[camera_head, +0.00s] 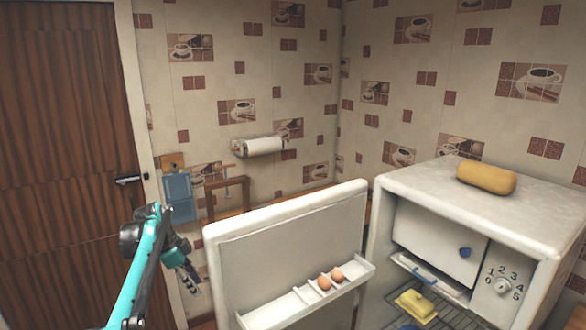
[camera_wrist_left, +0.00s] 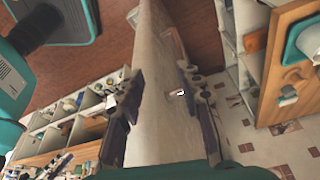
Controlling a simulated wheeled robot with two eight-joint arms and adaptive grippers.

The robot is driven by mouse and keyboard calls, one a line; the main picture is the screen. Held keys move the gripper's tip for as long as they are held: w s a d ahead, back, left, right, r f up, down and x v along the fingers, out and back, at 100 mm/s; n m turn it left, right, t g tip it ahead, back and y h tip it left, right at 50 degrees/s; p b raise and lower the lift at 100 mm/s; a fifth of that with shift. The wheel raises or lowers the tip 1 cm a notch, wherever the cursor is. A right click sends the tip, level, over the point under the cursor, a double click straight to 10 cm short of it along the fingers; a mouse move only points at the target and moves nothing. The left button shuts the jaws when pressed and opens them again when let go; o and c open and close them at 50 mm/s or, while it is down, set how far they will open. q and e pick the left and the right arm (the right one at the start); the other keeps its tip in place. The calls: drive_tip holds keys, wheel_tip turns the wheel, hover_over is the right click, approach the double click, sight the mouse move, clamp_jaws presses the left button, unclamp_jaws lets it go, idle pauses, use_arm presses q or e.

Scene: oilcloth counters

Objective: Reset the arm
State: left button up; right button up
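My left arm comes in at the lower left of the head view, raised beside the open fridge door (camera_head: 285,235). Its gripper (camera_head: 188,272) is just left of the door's free edge. In the left wrist view the two fingers (camera_wrist_left: 162,108) are spread apart, with the pale door (camera_wrist_left: 158,60) showing between them. I see nothing held, and I cannot tell whether a finger touches the door. My right gripper does not show in either view.
The fridge (camera_head: 400,195) stands open at right, with a loaf (camera_head: 486,179) on top and a yellow butter dish (camera_head: 416,306) inside. Two eggs (camera_head: 331,278) sit in the door shelf (camera_head: 300,303). A brown door (camera_head: 65,150) is at left; a paper roll (camera_head: 264,146) hangs on the wall.

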use_arm(q)
drive_tip(key=s+d+r+n+t+y+b, duration=0.15)
drive_tip(key=s+d+n, duration=0.25)
drive_tip(key=s, duration=0.5)
drive_tip(key=s+d+r+n+t+y+b, duration=0.15)
drive_tip(key=s+d+n, duration=0.3)
drive_tip(key=s, duration=0.45)
drive_tip(key=s+d+f+n+t+b, duration=0.2)
drive_tip(key=s+f+n, duration=0.4)
drive_tip(key=s+f, duration=0.6)
drive_tip(key=s+d+t, duration=0.1)
drive_tip(key=s, duration=0.2)
drive_tip(key=shift+s+y+b, duration=0.3)
drive_tip(key=shift+b, duration=0.1)
